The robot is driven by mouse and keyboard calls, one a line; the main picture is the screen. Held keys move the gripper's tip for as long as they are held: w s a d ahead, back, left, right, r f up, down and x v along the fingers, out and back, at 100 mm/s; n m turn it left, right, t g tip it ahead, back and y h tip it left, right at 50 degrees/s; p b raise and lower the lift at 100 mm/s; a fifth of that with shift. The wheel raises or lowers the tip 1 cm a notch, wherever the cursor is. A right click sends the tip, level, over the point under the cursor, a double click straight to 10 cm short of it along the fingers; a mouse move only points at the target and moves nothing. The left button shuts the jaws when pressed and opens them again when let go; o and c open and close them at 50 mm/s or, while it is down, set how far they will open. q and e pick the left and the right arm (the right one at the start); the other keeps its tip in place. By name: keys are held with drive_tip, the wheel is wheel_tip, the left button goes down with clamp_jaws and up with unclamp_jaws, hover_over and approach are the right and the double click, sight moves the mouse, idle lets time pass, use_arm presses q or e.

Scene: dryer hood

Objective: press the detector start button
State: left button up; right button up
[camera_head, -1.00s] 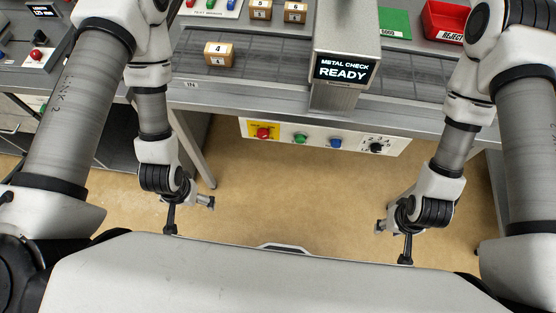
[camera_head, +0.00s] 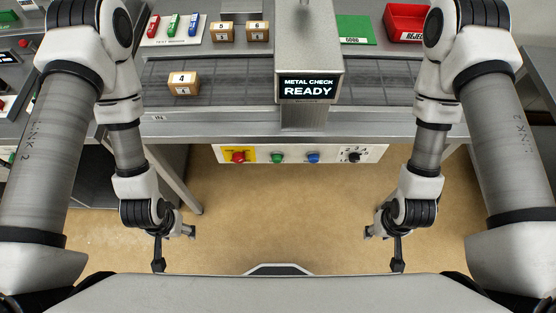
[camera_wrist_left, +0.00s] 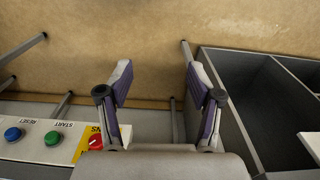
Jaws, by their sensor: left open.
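The metal detector's display (camera_head: 308,89) reads "METAL CHECK READY". Below the conveyor's front edge is a white control panel (camera_head: 265,154). The green button (camera_head: 277,157) on it is labelled START in the left wrist view (camera_wrist_left: 52,138). It sits between a red knob on a yellow plate (camera_head: 238,156) and a blue button (camera_head: 313,157), labelled RESET in the wrist view. My left gripper (camera_head: 174,248) is open and empty, lower left of the panel and apart from it. My right gripper (camera_head: 384,249) hangs at the lower right, its fingers apart and empty.
A black rotary dial (camera_head: 353,156) is at the panel's right end. A box marked 4 (camera_head: 183,84) lies on the conveyor; boxes 5 and 6 stand behind it. A green mat (camera_head: 355,30) and red reject bin (camera_head: 404,22) are at the back right. The floor between my arms is clear.

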use_arm(q)
drive_tip(key=shift+s+a, duration=0.2)
drive_tip(key=shift+s, duration=0.1)
clamp_jaws()
drive_tip(key=shift+w, duration=0.1)
idle(0.7)
